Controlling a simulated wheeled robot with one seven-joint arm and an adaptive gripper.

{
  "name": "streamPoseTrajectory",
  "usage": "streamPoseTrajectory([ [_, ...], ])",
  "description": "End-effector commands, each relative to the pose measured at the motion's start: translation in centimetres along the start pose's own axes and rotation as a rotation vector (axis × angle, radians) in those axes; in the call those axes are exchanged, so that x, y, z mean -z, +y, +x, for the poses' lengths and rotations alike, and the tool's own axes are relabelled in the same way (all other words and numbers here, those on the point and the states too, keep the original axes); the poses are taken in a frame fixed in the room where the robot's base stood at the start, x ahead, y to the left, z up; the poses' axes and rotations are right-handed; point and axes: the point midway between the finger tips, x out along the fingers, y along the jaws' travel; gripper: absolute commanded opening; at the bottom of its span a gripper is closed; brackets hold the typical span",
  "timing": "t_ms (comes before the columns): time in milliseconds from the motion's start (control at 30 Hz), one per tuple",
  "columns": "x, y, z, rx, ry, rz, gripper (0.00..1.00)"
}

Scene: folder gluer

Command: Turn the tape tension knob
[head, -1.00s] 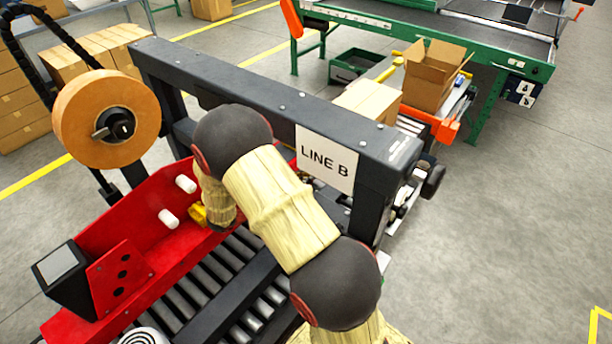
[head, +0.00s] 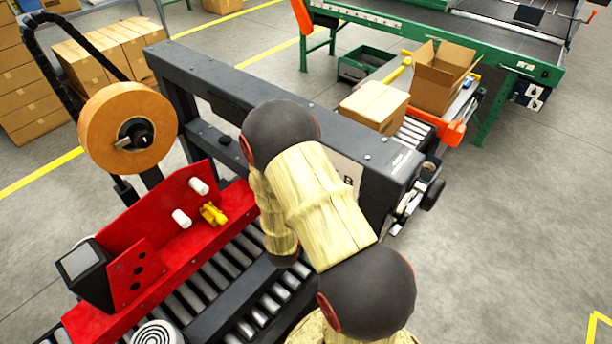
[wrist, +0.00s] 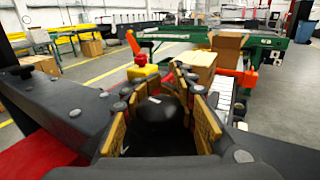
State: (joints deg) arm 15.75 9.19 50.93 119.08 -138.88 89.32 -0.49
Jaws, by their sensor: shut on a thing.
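In the wrist view my gripper (wrist: 160,112) has its yellow-padded fingers closed around a dark round knob (wrist: 160,118). The fingers hide the knob's sides, and how far it is turned cannot be told. In the head view my arm hides the gripper. The orange-brown tape roll (head: 127,128) stands at the left, with a black hub and a small lever at its centre. It is apart from my visible arm links.
The dark machine beam (head: 215,85) crosses behind my arm. A red panel (head: 150,235) with white pegs and a yellow wing knob (head: 213,213) stands over rollers at left. Boxes (head: 375,105) lie behind the beam. Open floor (head: 520,210) is at right.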

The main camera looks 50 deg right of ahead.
Motion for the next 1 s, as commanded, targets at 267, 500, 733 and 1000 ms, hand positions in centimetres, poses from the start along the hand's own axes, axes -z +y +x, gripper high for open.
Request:
streamPoseTrajectory([
  [267,-0.08,0.41,0.03,-0.114,-0.002,0.0,0.0],
  [500,-0.1,0.69,0.03,-0.152,-0.003,0.0,0.0],
  [733,-0.12,0.73,0.04,-0.155,-0.003,0.0,0.0],
  [1000,-0.12,0.73,0.04,-0.155,-0.003,0.0,0.32],
])
